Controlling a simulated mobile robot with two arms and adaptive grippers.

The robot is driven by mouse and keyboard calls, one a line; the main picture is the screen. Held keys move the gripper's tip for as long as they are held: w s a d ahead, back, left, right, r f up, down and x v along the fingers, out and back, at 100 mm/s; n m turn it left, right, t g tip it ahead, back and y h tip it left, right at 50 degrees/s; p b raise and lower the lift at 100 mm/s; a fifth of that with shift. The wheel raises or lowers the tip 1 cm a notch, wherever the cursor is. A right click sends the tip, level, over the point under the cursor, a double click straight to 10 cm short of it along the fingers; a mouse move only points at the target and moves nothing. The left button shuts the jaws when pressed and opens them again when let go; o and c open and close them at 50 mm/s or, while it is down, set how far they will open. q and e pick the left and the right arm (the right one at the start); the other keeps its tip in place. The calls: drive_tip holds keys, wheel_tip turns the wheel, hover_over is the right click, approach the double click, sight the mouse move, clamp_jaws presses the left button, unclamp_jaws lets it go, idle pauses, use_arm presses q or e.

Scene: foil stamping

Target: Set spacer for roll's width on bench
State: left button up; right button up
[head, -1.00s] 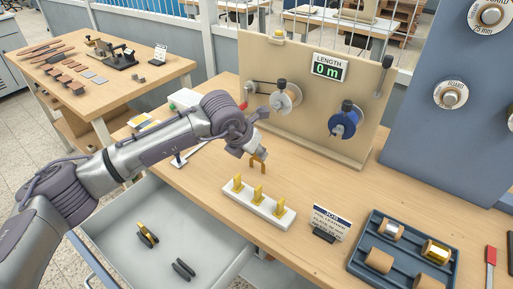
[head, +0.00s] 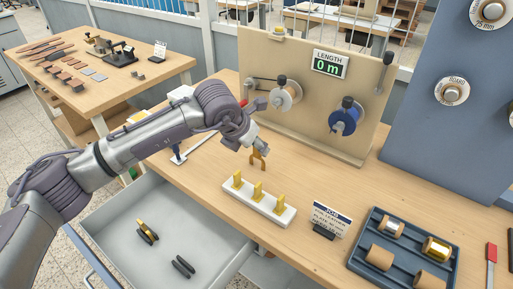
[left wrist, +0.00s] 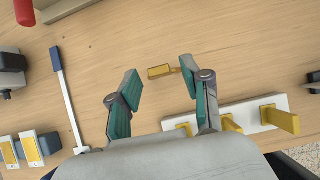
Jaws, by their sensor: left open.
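My left gripper (head: 259,150) is over the bench, in front of the tan roll panel. In the left wrist view its two teal-padded fingers (left wrist: 162,82) are spread apart with nothing clamped between them. A small gold forked piece (head: 263,163) shows right at the fingertips. In the left wrist view this gold piece (left wrist: 160,71) lies between and beyond the fingers, apart from both pads. A white rack (head: 232,197) with three upright gold spacers (head: 257,190) stands just in front; it also shows in the left wrist view (left wrist: 255,108). My right gripper is out of view.
A job card (head: 330,220) stands right of the rack. A dark blue tray (head: 383,243) holds several rolls. An open drawer (head: 115,205) with gold and black pieces juts out at the front left. A white bar (left wrist: 66,95) lies left of the gripper.

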use_arm(q)
drive_tip(key=b+v, duration=0.1)
drive_tip(key=v, duration=0.9)
